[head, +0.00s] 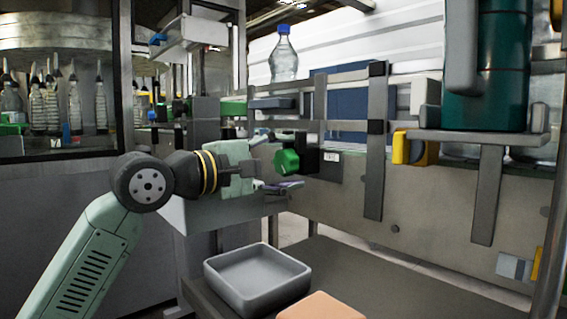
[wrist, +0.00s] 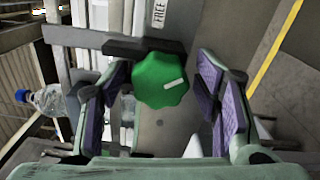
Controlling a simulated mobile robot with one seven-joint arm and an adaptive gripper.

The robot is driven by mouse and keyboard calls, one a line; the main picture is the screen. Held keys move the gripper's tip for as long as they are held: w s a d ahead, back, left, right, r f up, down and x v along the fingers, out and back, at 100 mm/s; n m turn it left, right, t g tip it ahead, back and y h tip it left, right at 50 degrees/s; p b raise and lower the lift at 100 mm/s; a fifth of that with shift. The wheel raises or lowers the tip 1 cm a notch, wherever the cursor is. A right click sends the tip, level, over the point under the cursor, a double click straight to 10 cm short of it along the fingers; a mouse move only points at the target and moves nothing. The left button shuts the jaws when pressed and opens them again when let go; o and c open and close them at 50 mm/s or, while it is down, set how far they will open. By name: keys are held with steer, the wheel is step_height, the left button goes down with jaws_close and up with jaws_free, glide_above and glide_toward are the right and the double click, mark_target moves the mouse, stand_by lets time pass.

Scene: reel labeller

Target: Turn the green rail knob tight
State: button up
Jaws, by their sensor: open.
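The green rail knob (head: 287,162) is a lobed knob on a dark block at the rail in the head view. In the wrist view the knob (wrist: 161,80) shows face on, with a pale pointer line running toward the right. In the wrist view my gripper (wrist: 165,95) is open, with one purple-padded finger on each side of the knob. A gap shows between the knob and each finger. The gripper holds nothing.
A clear bottle with a blue cap (head: 284,55) stands on the rail above. A grey tray (head: 257,275) and an orange block (head: 320,307) are on the table below. A dark green cylinder (head: 488,65) is at the right. A yellow clamp (head: 414,149) sits on the rail.

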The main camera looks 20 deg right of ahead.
steer(key=v, duration=1.2)
